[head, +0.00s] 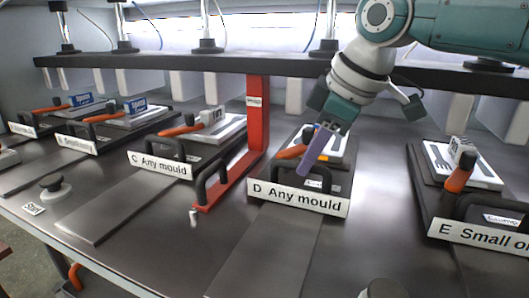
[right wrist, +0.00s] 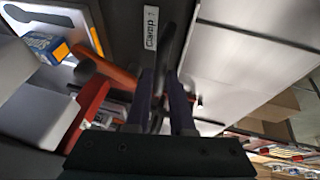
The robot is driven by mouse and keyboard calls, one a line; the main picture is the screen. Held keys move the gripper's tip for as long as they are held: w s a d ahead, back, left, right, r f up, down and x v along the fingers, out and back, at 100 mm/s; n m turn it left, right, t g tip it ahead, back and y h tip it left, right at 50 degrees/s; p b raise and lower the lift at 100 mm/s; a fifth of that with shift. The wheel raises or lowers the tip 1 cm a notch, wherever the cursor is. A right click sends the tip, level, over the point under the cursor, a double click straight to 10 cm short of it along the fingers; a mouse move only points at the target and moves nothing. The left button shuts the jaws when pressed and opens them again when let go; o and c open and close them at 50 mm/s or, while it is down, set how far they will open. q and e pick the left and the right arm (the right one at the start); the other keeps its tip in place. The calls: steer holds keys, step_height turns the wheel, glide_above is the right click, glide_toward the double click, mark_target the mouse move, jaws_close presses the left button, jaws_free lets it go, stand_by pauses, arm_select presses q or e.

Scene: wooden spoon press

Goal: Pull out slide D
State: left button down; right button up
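Slide D carries the white label "D Any mould" (head: 299,197) on its front edge and lies on the steel bench right of centre in the head view. It has a dark pull handle at its front, partly hidden by my right gripper. My right gripper (head: 318,152) reaches down over the front of slide D, its purple fingers beside the orange clamp lever (head: 291,152). In the right wrist view the fingers (right wrist: 162,103) stand apart, with a dark bar beyond and between their tips; contact cannot be told. My left gripper is in neither view.
Slide C (head: 160,165) lies to the left, beyond a red post and bracket (head: 257,115). Slide E (head: 485,237) lies to the right. A dark overhead beam (head: 150,63) runs behind the slides. A dark strip of bench (head: 266,250) in front of slide D is clear.

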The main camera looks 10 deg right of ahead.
jaws_close()
stand_by(0.9)
